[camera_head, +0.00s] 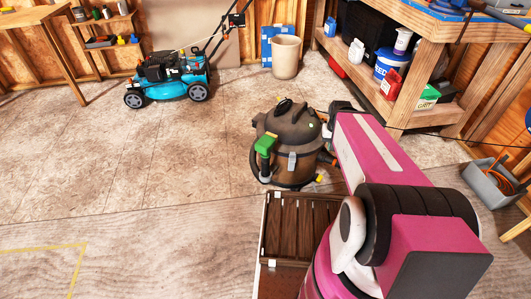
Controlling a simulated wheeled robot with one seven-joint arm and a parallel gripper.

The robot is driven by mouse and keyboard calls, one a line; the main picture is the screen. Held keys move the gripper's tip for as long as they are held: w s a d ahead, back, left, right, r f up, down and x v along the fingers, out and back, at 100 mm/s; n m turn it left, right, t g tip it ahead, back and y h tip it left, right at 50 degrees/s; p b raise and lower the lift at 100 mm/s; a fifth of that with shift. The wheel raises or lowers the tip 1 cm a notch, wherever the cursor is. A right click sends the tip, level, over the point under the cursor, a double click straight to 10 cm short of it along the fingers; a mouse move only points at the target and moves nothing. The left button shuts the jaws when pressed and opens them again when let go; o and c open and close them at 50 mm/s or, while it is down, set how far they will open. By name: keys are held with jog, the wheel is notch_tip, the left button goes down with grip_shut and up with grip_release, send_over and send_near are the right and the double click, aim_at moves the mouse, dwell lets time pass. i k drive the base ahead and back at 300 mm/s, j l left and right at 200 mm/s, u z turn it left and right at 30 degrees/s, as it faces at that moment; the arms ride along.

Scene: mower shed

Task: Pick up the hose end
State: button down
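A brown shop vacuum (291,150) with a dark lid stands on the floor near the middle of the head view. A black hose curves down its left side. A green piece (265,146) sits at the upper left of the vacuum, by the hose; it looks like the hose end, but I cannot be sure. My pink arm reaches up from the lower right. Dark parts at its far end are close to the vacuum's right side. I cannot make out my gripper's fingers there, or whether they touch anything.
A blue mower (168,78) stands at the back left and a beige bucket (286,56) at the back. A wooden workbench (435,62) with loaded shelves is at the right. A grey bin (488,186) stands at the right edge. The floor left of the vacuum is clear.

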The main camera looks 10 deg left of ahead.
aim_at(266, 162)
jog(key=k+l, duration=0.45)
jog(key=k, duration=0.15)
jog(key=k+l, duration=0.5)
jog(key=i+j+z, duration=0.3)
jog(key=j, duration=0.95)
jog(key=i+j+z, duration=0.15)
jog(key=j+z, duration=0.15)
jog(key=j, duration=0.95)
jog(key=j+z, duration=0.3)
jog(key=j, duration=1)
jog(key=l+u, duration=0.15)
jog(key=l, duration=0.3)
jog(key=k+l+u, duration=0.15)
jog(key=l, duration=0.3)
jog(key=k+l+u, duration=0.15)
jog(key=l, duration=0.3)
jog(key=l+u, duration=0.15)
jog(key=l, duration=0.3)
jog(key=k+l+u, duration=0.15)
jog(key=l, duration=0.25)
jog(key=k+l+u, duration=0.1)
jog(key=k+l, duration=0.15)
jog(key=l, duration=0.15)
